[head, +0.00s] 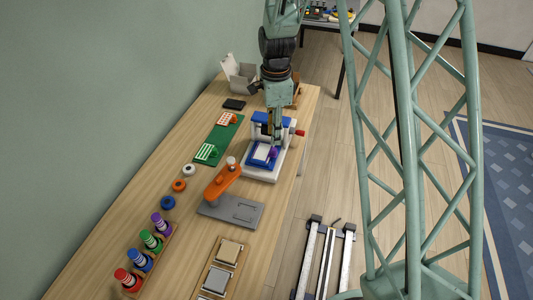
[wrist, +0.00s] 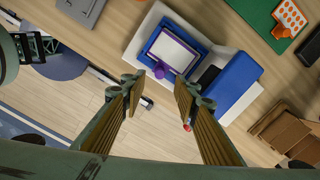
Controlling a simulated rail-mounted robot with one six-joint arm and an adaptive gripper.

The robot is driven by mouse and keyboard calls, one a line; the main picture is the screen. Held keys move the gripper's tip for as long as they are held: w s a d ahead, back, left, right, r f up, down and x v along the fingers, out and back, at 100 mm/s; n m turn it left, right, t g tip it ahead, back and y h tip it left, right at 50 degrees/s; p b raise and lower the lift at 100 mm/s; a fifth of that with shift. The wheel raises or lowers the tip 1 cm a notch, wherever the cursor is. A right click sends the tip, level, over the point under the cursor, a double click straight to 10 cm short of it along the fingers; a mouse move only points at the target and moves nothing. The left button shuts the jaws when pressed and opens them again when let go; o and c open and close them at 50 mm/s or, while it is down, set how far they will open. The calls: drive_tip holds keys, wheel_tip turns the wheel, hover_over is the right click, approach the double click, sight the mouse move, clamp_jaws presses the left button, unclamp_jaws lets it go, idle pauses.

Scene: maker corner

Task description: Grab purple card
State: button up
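A card with a pale face and purple edge (wrist: 174,52) lies in a blue tray (wrist: 147,50) on the white base of a blue-and-white machine (head: 262,174). A round purple knob (wrist: 158,71) is at the card's near edge; purple also shows beside my gripper in the head view. My gripper (wrist: 159,90) is open, with nothing between its fingers. In the head view my gripper (head: 275,142) points down over the machine, and it hides part of the tray and card.
The machine's blue block (wrist: 232,80) stands right of the tray in the wrist view. An orange lever (head: 222,182) on a grey plate (head: 245,212) and a green board (head: 208,147) are nearby. Bare wood (head: 110,220) lies along the wall side.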

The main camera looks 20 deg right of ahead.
sight(275, 149)
drive_tip(key=shift+f, duration=1.25)
drive_tip(key=shift+f, duration=0.1)
drive_tip(key=shift+d+f+b, duration=0.15)
drive_tip(key=shift+f+b, duration=0.15)
drive_tip(key=shift+f, duration=0.95)
drive_tip(key=shift+d+f+b, duration=0.1)
drive_tip(key=shift+f+b, duration=0.2)
drive_tip(key=shift+f, duration=0.95)
drive_tip(key=shift+c, duration=0.3)
drive_tip(key=c, duration=0.8)
